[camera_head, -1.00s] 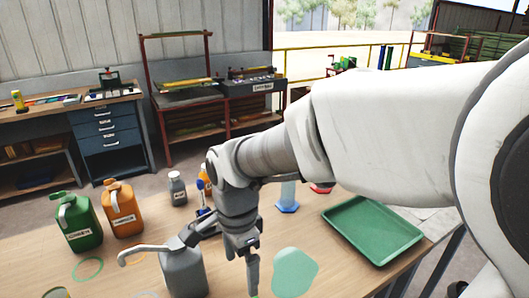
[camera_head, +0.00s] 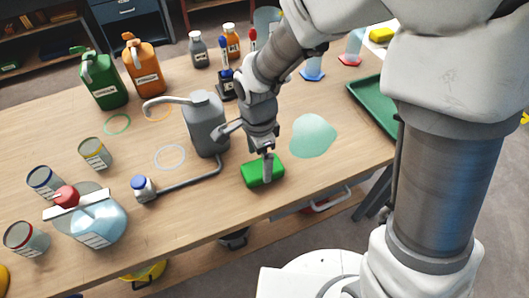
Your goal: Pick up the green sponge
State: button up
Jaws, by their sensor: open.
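The green sponge (camera_head: 253,173) is a small bright green block lying on the wooden table near its front edge, in the middle of the head view. My gripper (camera_head: 267,172) points down over it from above, with its fingers at the sponge's right part. The fingers hide a little of the sponge. The jaws are open. I cannot tell whether the fingers touch the sponge or straddle it.
A grey can (camera_head: 205,125) with a long spout stands close left of my gripper. A pale green patch (camera_head: 313,136) lies to the right. A green tray (camera_head: 375,103) is further right. Jugs, tins and bottles stand at the left and back. Bare table (camera_head: 215,205) lies in front.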

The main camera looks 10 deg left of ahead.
aim_at(260, 167)
notch_tip(260, 167, down, 4)
jog(key=shift+f, duration=0.1)
jog(key=c, duration=1.2)
jog(key=shift+c, duration=0.2)
jog(key=shift+w+r, duration=0.1)
jog(key=shift+r, duration=0.5)
jog(key=r, duration=0.3)
jog(key=shift+w+d+r, duration=0.15)
jog(key=shift+d+r, duration=0.1)
jog(key=shift+r, duration=0.1)
jog(key=w+d+r+p, duration=0.1)
jog(key=w+d+r, duration=0.4)
jog(key=d, duration=0.4)
jog(key=shift+w+d+r, duration=0.2)
jog(key=shift+w+r, duration=0.2)
jog(key=shift+r, duration=0.3)
